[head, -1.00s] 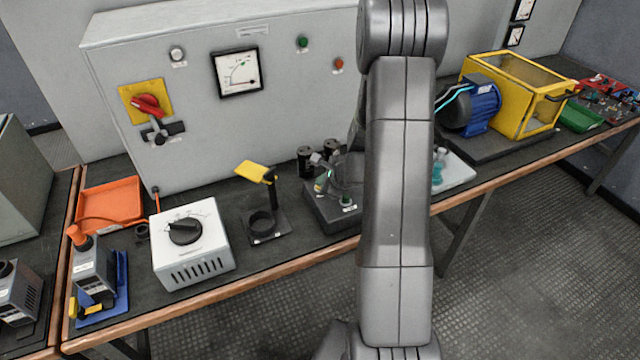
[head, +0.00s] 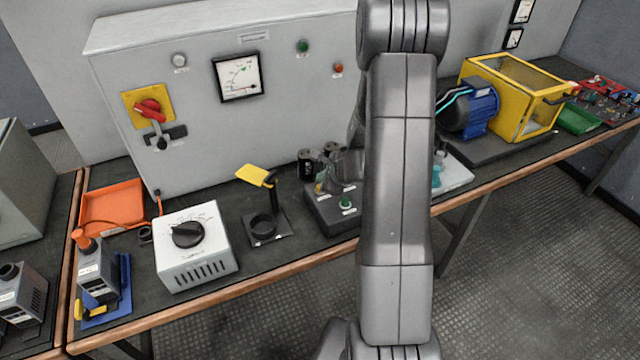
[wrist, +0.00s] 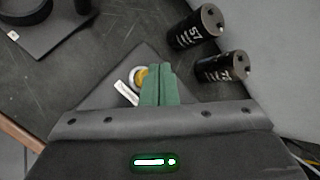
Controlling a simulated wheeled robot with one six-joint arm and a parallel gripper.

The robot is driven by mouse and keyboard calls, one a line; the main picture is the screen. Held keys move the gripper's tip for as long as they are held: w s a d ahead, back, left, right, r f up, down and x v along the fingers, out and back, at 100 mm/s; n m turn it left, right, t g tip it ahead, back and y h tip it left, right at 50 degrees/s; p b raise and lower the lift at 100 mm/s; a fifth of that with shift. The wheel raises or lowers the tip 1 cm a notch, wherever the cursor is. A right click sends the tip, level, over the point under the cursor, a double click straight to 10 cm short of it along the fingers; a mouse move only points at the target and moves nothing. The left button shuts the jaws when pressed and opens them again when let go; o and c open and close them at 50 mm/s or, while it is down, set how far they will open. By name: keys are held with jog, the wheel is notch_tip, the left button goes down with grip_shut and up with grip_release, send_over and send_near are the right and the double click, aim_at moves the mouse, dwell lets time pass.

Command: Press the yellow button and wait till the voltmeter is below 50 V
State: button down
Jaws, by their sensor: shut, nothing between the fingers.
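The yellow button (wrist: 140,76) sits in a pale ring on the black box (wrist: 105,95), with a white label beside it. My gripper (wrist: 153,72) has its green fingers shut together with nothing between them. Its tips are right beside the button in the picture and hide part of it; I cannot tell whether they touch it. In the head view the black box (head: 322,214) stands on the bench with a green button on top, and my arm hides its right part. A dial meter (head: 238,76) is on the grey cabinet; its reading is too small to tell.
Two black capacitors (wrist: 196,26) stand close to my fingers. A black stand with a yellow flap (head: 256,175) and a white box with a knob (head: 196,250) are to the left. A blue motor (head: 472,108) is to the right.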

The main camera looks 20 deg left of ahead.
notch_tip(320, 180, up, 5)
jog(key=p, duration=0.4)
dwell(0.3)
dwell(0.4)
notch_tip(320, 180, down, 3)
jog(key=b, duration=0.2)
jog(key=shift+f+b, duration=0.1)
jog(key=shift+b, duration=0.25)
jog(key=shift+r+p, duration=0.65)
jog(key=shift+p, duration=0.4)
notch_tip(320, 180, up, 6)
jog(key=p, duration=0.5)
jog(key=shift+f, duration=0.2)
